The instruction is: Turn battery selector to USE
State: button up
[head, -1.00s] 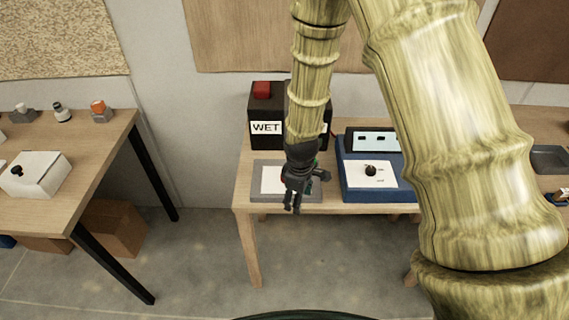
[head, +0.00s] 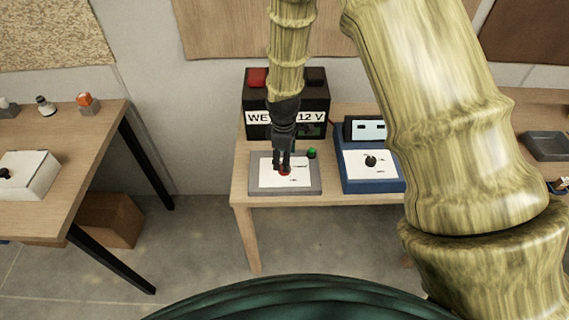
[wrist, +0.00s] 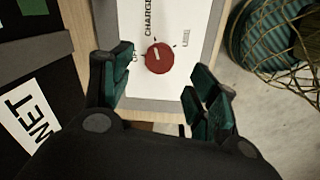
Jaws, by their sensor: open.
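The battery selector is a red round knob (wrist: 159,58) on a white plate (wrist: 199,22) set in a grey panel (head: 257,188). Its pale pointer mark faces roughly toward CHARGE in the wrist view. USE is printed to the right of the knob, and a partly hidden label beginning with O is to its left. In the head view the knob (head: 284,171) shows partly under my fingers. My gripper (wrist: 165,72) is open, pointing down, with one finger to each side of the knob and a gap on both sides. It also shows in the head view (head: 281,165).
A black battery (head: 258,100) labelled WET 12 V stands behind the panel. A green round part (head: 311,153) is near the panel's back right. A blue unit (head: 372,184) with a black knob is to the right. A separate table (head: 85,160) stands left across a floor gap.

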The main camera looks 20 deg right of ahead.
jog(key=shift+w+f+p, duration=0.2)
jog(key=shift+f+p, duration=0.55)
jog(key=shift+f, duration=1.95)
jog(key=c, duration=1)
